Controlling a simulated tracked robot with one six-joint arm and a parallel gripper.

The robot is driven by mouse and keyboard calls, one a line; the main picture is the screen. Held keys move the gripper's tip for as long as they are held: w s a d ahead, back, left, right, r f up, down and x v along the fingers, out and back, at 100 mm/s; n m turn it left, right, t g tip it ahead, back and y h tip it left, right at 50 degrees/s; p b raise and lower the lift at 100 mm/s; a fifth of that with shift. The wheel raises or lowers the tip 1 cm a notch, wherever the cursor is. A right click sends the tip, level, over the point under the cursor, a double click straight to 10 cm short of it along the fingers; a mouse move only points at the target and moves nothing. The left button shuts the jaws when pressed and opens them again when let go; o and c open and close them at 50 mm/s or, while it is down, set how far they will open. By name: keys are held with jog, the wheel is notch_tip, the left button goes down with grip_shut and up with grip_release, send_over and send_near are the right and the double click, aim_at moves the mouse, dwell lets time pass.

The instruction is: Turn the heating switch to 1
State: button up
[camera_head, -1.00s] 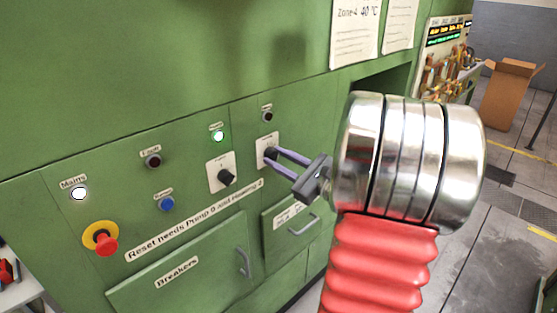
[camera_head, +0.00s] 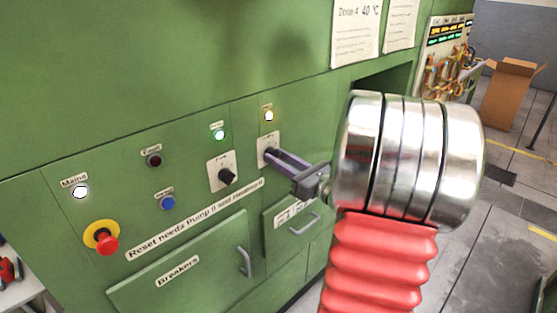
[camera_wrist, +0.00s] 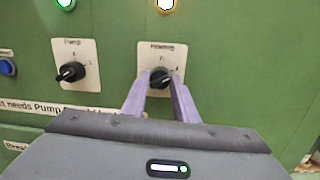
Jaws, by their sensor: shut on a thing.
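The heating switch is a black knob (camera_wrist: 158,78) on a white plate (camera_wrist: 149,50) on the green panel, right of the pump switch. My gripper (camera_head: 272,156) is at this knob, its two purple fingers on either side of it. In the wrist view my gripper (camera_wrist: 161,86) is shut on the knob, which shows between the fingertips. The fingers hide part of the plate and its marks, so I cannot read the knob's position. The lamp (camera_head: 269,116) above the heating switch glows; it also shows in the wrist view (camera_wrist: 166,4).
The pump switch (camera_head: 227,176) is close on the left, with a green lit lamp (camera_head: 218,134) above it. A blue button (camera_head: 167,203) and a red emergency button (camera_head: 105,243) are farther left. Handled doors, one the breakers door (camera_head: 190,270), lie below.

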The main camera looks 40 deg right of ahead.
jog(key=shift+f, duration=0.15)
jog(key=o, duration=1)
jog(key=shift+s, duration=0.1)
jog(key=shift+s+d+f, duration=0.15)
jog(key=shift+s, duration=2.1)
jog(key=shift+s+d+f, duration=0.2)
jog(key=shift+s, duration=2.05)
jog(key=shift+s+d+f, duration=0.15)
jog(key=shift+s, duration=2.1)
jog(key=shift+a, duration=0.1)
